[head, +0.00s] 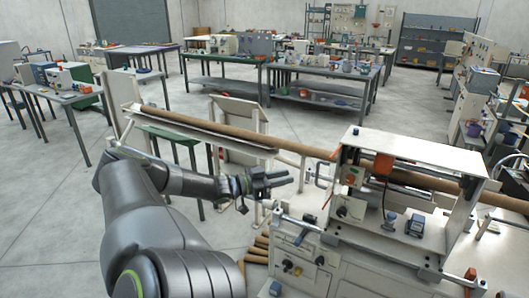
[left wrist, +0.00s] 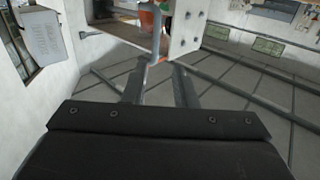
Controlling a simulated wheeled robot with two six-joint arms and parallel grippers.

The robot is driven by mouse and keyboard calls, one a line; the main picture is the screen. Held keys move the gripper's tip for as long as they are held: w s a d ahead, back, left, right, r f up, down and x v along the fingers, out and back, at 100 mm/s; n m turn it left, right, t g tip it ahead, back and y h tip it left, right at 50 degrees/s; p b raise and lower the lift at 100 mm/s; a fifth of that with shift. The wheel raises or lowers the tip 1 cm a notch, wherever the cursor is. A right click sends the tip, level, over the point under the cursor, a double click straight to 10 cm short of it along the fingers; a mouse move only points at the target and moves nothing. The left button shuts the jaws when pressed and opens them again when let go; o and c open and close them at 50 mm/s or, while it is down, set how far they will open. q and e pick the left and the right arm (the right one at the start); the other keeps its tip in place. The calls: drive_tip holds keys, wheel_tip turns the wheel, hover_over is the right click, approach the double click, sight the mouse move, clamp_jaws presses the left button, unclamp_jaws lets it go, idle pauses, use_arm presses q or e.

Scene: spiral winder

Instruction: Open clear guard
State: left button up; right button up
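The spiral winder (head: 400,148) stands at the right in the head view, with a white top and a long brown tube running through it. A grey bent handle (head: 320,175) sticks out at the left side of its housing. In the left wrist view a grey bent bar (left wrist: 157,48), seemingly this handle, lies beyond the fingertips. I cannot make out the clear guard's pane. My left gripper (head: 289,177) is left of the handle, apart from it. Its fingers, also in the left wrist view (left wrist: 158,75), are parted with nothing between them. My right gripper is out of view.
The brown tube (head: 220,133) runs left from the winder over a long support. A lower front cabinet (head: 302,262) with knobs juts out below the gripper. Several brown tubes (head: 262,243) lie on the floor beside it. Work tables (head: 320,72) stand far behind.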

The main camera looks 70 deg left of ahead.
use_arm(q)
drive_tip(key=s, duration=0.3)
drive_tip(key=s+p, duration=0.1)
drive_tip(key=s, duration=0.1)
drive_tip(key=shift+s+a, duration=0.25)
drive_tip(key=shift+s, duration=0.1)
